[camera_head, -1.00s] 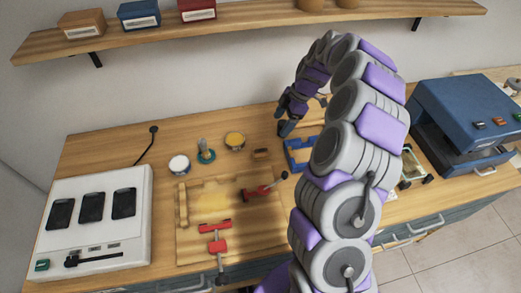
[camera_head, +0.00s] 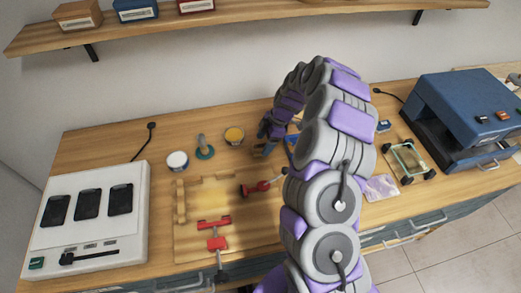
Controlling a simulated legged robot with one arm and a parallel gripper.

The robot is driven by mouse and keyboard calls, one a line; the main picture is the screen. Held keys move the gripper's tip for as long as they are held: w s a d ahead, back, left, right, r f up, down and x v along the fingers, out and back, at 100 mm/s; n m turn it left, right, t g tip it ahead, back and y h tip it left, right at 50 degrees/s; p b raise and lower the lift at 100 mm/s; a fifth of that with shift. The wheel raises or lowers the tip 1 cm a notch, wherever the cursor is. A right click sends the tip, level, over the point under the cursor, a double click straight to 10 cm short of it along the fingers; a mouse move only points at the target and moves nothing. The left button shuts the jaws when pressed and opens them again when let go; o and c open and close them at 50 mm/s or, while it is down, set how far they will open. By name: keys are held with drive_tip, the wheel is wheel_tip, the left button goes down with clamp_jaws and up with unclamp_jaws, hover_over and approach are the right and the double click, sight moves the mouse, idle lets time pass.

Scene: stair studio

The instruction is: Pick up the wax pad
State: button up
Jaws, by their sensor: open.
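My gripper (camera_head: 264,148) is at the end of my purple and grey arm, low over the back middle of the bench. It is open. In the earlier frame a small brown block, possibly the wax pad, lies on the bench right of the round tin with a yellow-orange top (camera_head: 234,136). My gripper is now over that spot and hides most or all of the block. I cannot tell whether the fingers are around it or touching it.
A wooden jig board (camera_head: 187,247) with red clamps (camera_head: 214,224) lies in front. A white tin (camera_head: 178,161) and a green-based tool (camera_head: 204,150) stand left. A white device panel (camera_head: 50,253) is far left, a blue press (camera_head: 465,105) right. A shelf (camera_head: 240,17) hangs behind.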

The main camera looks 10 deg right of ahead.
sight(261, 145)
drive_tip(key=x, duration=0.3)
drive_tip(key=shift+w+a+f, duration=0.1)
drive_tip(key=shift+a, duration=0.1)
drive_tip(key=c, duration=1.2)
wheel_tip(261, 145, up, 10)
drive_tip(key=shift+r+p, duration=0.1)
drive_tip(key=shift+p, duration=0.6)
drive_tip(key=shift+c, duration=0.2)
drive_tip(key=o, duration=0.6)
drive_tip(key=c, duration=0.4)
